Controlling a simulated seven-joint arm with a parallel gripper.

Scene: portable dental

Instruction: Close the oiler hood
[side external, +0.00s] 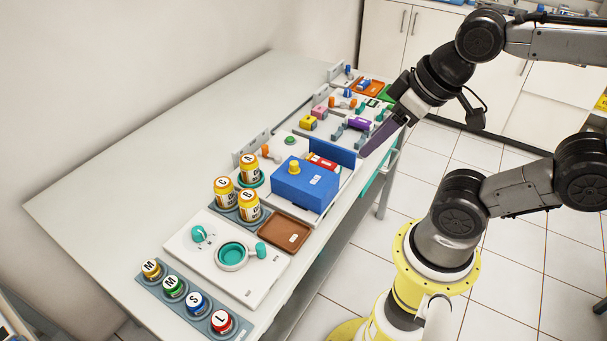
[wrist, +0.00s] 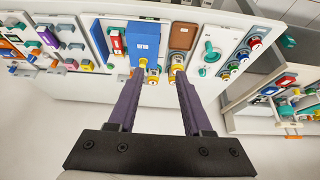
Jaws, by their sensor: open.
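The blue box-shaped cover with a yellow knob on top, which I take for the oiler hood (side external: 300,190), sits on a white base. A flat blue panel (side external: 333,155) stands upright behind it, and a red labelled piece (side external: 325,162) shows in the gap between them. In the wrist view the hood (wrist: 145,38) lies beyond my fingertips, with its yellow knob at its near end. My gripper (side external: 367,151) is open and empty, to the right of the panel near the table's edge. Both fingers show apart in the wrist view (wrist: 157,80). Whether the hood is fully open cannot be told.
Yellow bottles with lettered lids (side external: 238,194) stand left of the hood. A brown tray (side external: 284,232) lies in front of it. A white board with a teal ring (side external: 232,257) and lettered coloured jars (side external: 196,303) are nearer. Small coloured parts crowd the far end. The table's left side is clear.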

